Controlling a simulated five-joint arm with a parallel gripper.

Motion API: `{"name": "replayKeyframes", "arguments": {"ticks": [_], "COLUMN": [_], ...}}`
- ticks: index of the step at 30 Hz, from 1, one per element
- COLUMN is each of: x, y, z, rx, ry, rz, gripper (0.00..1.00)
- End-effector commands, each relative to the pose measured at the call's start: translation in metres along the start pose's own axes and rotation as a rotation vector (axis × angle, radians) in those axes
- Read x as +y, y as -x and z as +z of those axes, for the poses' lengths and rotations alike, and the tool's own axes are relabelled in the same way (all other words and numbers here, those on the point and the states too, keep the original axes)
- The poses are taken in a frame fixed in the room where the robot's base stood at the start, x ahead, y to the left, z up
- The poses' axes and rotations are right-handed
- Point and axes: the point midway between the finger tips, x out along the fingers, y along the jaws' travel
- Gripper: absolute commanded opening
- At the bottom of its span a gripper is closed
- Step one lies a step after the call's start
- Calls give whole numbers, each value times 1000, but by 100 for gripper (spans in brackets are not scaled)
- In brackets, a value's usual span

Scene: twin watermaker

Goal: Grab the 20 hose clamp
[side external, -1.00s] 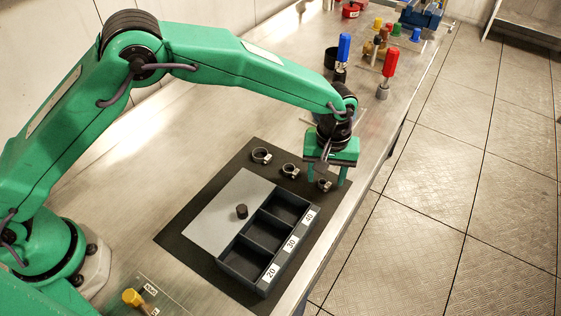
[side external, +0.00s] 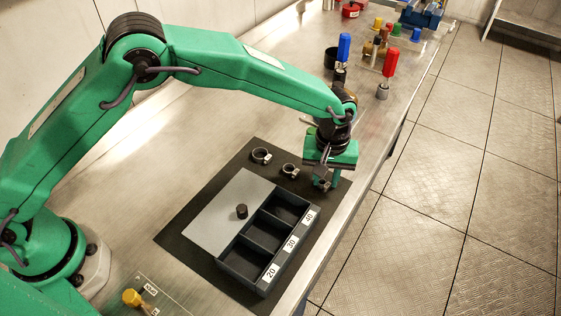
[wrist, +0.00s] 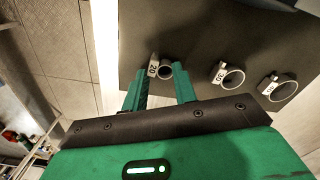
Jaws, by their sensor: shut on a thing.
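The 20 hose clamp (wrist: 167,72), a small grey ring with a white "20" tag, sits between my fingertips in the wrist view. My gripper (side external: 328,184) is shut on it, down at the dark mat; in the wrist view its green fingers (wrist: 160,74) stand on both sides of the ring. In the side view the fingers mostly hide the clamp.
The clamp tagged 30 (side external: 290,171) and a larger clamp (side external: 261,156) stand in a row beside it on the dark mat (side external: 190,250). A tray (side external: 241,281) with compartments labelled 20, 30 and 40 lies nearby. Blue- and red-handled tools (side external: 388,66) stand behind.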

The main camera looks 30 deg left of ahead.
Motion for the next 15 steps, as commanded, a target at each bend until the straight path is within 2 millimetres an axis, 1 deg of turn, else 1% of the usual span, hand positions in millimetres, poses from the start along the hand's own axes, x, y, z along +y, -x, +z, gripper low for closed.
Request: {"name": "replayKeyframes", "arguments": {"ticks": [8, 11, 15], "x": [0, 0, 1], "y": [3, 8, 23], "z": [0, 0, 0], "rx": [0, 1, 2], "ry": [0, 0, 0], "rz": [1, 2, 3], "gripper": [6, 6, 6]}}
